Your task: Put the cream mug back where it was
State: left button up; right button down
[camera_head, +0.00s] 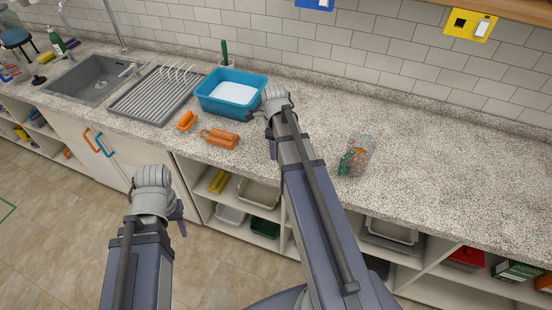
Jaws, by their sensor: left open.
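I cannot make out a cream mug in the camera_head view. A pale pot or cup (227,66) with a green upright thing in it stands behind the blue tub, partly hidden. My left gripper (181,221) is open and points down in front of the counter, over the floor side, with nothing visible in it. My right gripper (257,117) is at the right front corner of the blue tub. Its fingers are mostly hidden by its own wrist, so I cannot tell whether it is open or holds anything.
The blue tub (213,108) holds something white. An orange brush-like item (220,138) and a smaller orange item (187,121) lie before it. A clear bottle-like item (358,152) lies to the right. A drying rack (150,102) and sink (77,92) are left. The right counter (460,165) is clear.

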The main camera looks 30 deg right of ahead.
aim_at(276, 163)
jog(key=shift+f+b, duration=1.95)
jog(key=shift+r, duration=0.15)
jog(key=c, duration=0.7)
grip_release()
jog(key=shift+f, duration=0.2)
jog(key=o, duration=0.5)
jog(key=shift+r, duration=0.15)
jog(key=r+p, duration=1.2)
jog(key=shift+s+a+r, duration=0.1)
jog(key=shift+s+a, duration=0.15)
